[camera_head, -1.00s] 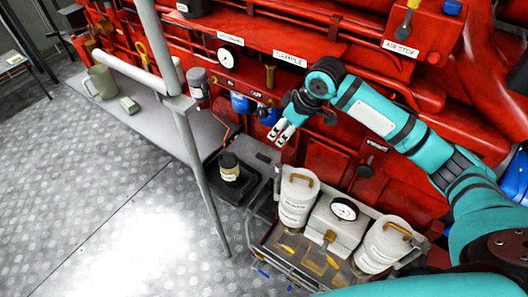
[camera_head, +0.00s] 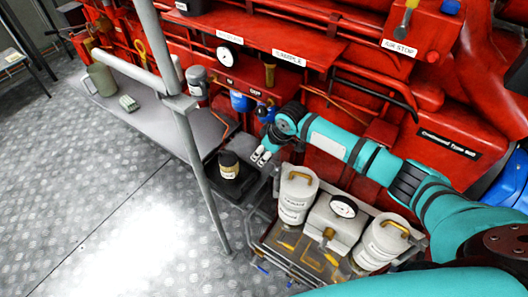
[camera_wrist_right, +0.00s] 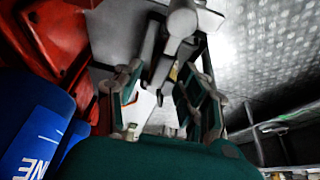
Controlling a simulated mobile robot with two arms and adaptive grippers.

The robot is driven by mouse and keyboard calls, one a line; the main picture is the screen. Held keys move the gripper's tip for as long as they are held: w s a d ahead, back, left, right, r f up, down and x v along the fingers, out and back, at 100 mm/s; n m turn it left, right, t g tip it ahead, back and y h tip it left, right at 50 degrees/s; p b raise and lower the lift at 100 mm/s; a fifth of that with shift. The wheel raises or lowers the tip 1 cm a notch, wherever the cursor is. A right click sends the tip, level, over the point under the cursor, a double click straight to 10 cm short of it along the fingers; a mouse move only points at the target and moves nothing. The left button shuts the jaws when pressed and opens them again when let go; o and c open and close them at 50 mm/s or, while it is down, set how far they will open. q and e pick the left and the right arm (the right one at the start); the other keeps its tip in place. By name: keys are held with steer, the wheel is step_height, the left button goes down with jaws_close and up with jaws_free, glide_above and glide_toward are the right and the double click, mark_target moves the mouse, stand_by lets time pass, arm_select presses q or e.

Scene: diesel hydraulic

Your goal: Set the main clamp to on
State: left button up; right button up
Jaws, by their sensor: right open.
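My right gripper (camera_head: 262,157) is in the middle of the head view, pointing down and left. It is beside the black-and-yellow jar (camera_head: 229,168) and above the left end of the tray of canisters. In the right wrist view my right gripper (camera_wrist_right: 160,82) is open, its two fingers apart. A grey bar with a rounded end (camera_wrist_right: 182,22) shows beyond and between the fingers. I cannot tell whether it touches them. I cannot pick out the main clamp for sure; no readable label names it, and my right arm covers part of the red panel. My left gripper is not in view.
A grey post (camera_head: 183,130) stands in front of the grey shelf (camera_head: 150,120). White canisters (camera_head: 296,195) and a gauge (camera_head: 343,207) sit in the tray below my arm. Blue filter cups (camera_head: 240,102) hang near the gripper. A blue lettered surface (camera_wrist_right: 35,130) is close in the wrist view.

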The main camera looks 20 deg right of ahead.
jaws_close()
